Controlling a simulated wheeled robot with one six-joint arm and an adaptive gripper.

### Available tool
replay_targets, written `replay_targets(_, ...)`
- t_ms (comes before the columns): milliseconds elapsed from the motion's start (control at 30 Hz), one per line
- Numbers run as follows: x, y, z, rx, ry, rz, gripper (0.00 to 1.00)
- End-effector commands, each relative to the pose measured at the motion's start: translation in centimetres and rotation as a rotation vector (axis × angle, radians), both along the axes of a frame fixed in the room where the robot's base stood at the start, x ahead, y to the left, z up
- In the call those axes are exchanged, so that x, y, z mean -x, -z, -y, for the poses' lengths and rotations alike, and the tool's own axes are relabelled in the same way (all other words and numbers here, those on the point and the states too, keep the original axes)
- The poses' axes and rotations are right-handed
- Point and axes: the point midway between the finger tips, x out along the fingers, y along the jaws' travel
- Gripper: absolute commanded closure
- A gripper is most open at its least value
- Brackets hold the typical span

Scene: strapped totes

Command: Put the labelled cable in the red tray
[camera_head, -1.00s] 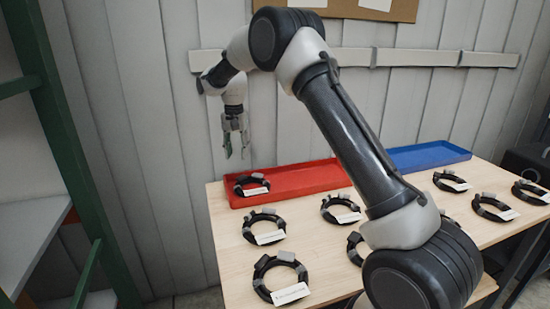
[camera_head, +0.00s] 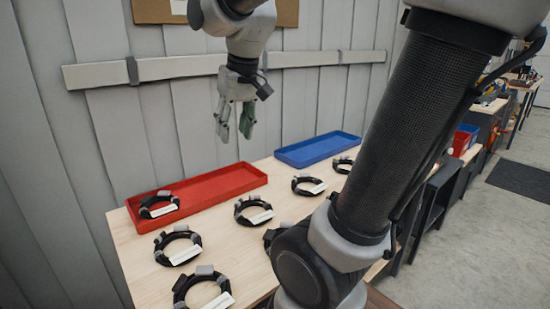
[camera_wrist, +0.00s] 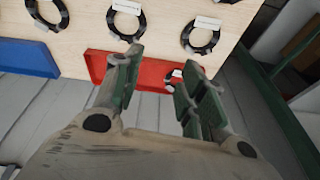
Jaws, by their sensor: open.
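The red tray (camera_head: 228,181) lies at the back left of the table. One coiled black cable (camera_head: 146,209) with a white label rests in its left end; it also shows in the wrist view (camera_wrist: 168,80), partly hidden by a finger. More coiled black cables with white labels lie on the table, such as one at front left (camera_head: 160,258) and one in the middle (camera_head: 241,216). The label text is too small to read. My gripper (camera_head: 234,128) is open and empty, hanging above and behind the red tray. Its green-padded fingers (camera_wrist: 163,74) stand apart.
A blue tray (camera_head: 318,149) lies at the back right of the table, seemingly empty. A plank wall with a rail (camera_head: 105,74) stands close behind the table. My arm hides the table's right part. Open floor (camera_head: 500,220) lies to the right.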

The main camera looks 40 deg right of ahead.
Motion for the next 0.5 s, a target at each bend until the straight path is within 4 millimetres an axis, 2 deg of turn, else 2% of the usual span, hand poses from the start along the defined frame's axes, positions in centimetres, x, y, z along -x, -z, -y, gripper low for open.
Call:
replay_targets(33,2.6,0.4,0.7,0.007,-0.013,0.023,0.59)
replay_targets(100,5.6,1.2,1.3,0.021,-0.039,0.046,0.59)
replay_targets(200,8.8,2.6,1.9,0.037,-0.067,0.070,0.59)
replay_targets(333,11.1,3.9,2.3,0.051,-0.090,0.089,0.59)
replay_targets(500,11.8,4.4,2.4,0.057,-0.099,0.095,0.59)
